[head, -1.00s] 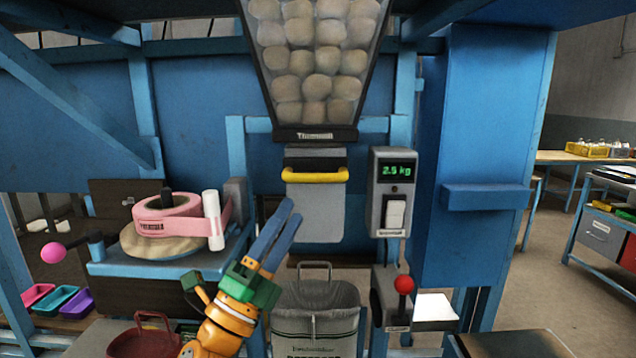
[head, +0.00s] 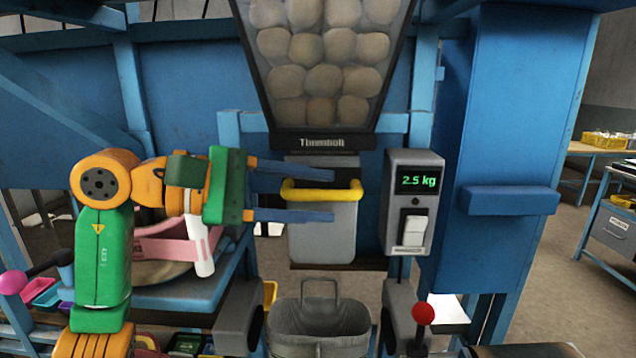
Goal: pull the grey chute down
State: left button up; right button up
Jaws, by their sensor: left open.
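The grey chute (head: 322,241) hangs below the hopper, with a yellow bar handle (head: 322,195) across its upper part. My left gripper (head: 334,197) comes in from the left and is open. One blue finger lies above the yellow bar and the other below it, in front of the grey plate. The bar shows between the fingers; I cannot tell if either finger touches it. My right gripper is not in view.
A hopper (head: 322,142) full of round tan things is above the chute. A scale box (head: 413,205) reading 2.5 kg is at the right, with a red-knobbed lever (head: 424,314) beneath.

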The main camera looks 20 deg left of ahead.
pick_arm(q)
jog(key=shift+w+d+f, duration=0.15)
jog(key=shift+w, duration=0.25)
jog(key=shift+w+d+f, duration=0.1)
jog(key=shift+w+f, duration=0.05)
jog(key=shift+w, duration=0.25)
jog(key=shift+w+a+f, duration=0.1)
jog(key=shift+w+a, duration=0.1)
jog(key=shift+a, duration=0.1)
jog(key=shift+c, duration=0.6)
jog(key=shift+s, duration=0.25)
grip_shut()
